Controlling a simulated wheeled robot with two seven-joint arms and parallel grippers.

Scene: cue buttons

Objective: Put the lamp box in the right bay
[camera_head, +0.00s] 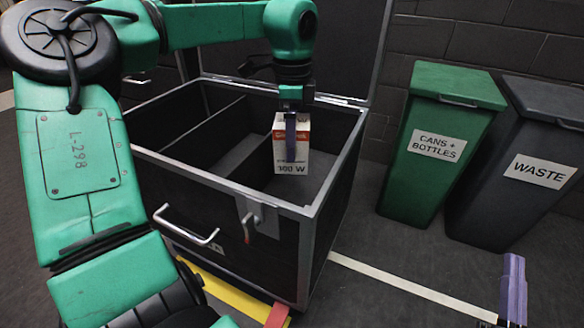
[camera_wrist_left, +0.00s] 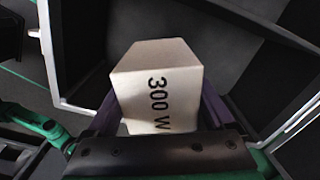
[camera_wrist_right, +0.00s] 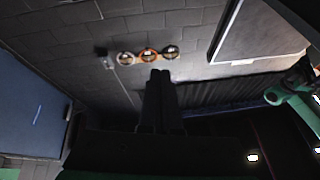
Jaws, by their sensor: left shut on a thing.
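The lamp box (camera_head: 291,160) is white with a red-orange band and "300 W" lettering. My left gripper (camera_head: 291,135) is shut on it and holds it upright over the right bay (camera_head: 320,166) of the black case (camera_head: 225,190). In the left wrist view the lamp box (camera_wrist_left: 158,85) sits between the two purple fingers, with part of the bay around it. Whether its bottom touches the bay floor I cannot tell. My right gripper (camera_head: 514,285) is empty at the lower right, away from the case; in its wrist view the fingers (camera_wrist_right: 160,80) are close together.
The case's lid (camera_head: 340,45) stands open behind it, and a divider (camera_head: 205,122) separates the bays. A green cans and bottles bin (camera_head: 430,165) and a dark waste bin (camera_head: 530,185) stand to the right.

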